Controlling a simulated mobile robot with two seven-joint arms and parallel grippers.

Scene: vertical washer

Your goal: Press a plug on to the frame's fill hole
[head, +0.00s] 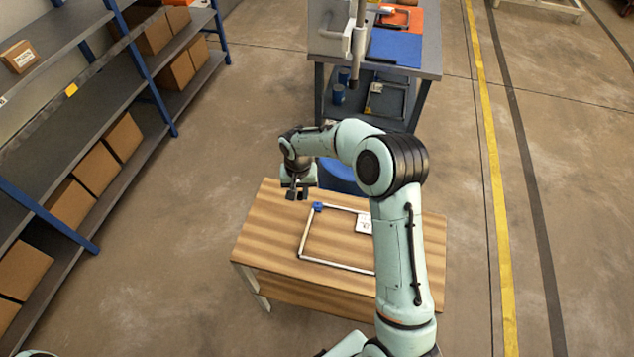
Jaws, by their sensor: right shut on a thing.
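A white rectangular frame (303,236) lies flat on the wooden table (270,225). A small blue part (318,207) sits at its far left corner. The fill hole is too small to make out. My right gripper (297,194) is above the table's far left part, just left of the blue part and apart from it. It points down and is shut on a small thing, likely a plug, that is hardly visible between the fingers. My right arm hides the frame's right side. My left gripper is out of view.
A white card (364,223) lies at the frame's far right, partly behind my arm. Something blue (338,176) stands beyond the table. A grey workbench (430,62) is farther back. Shelves with cardboard boxes (123,136) line the left. Floor between shelves and table is clear.

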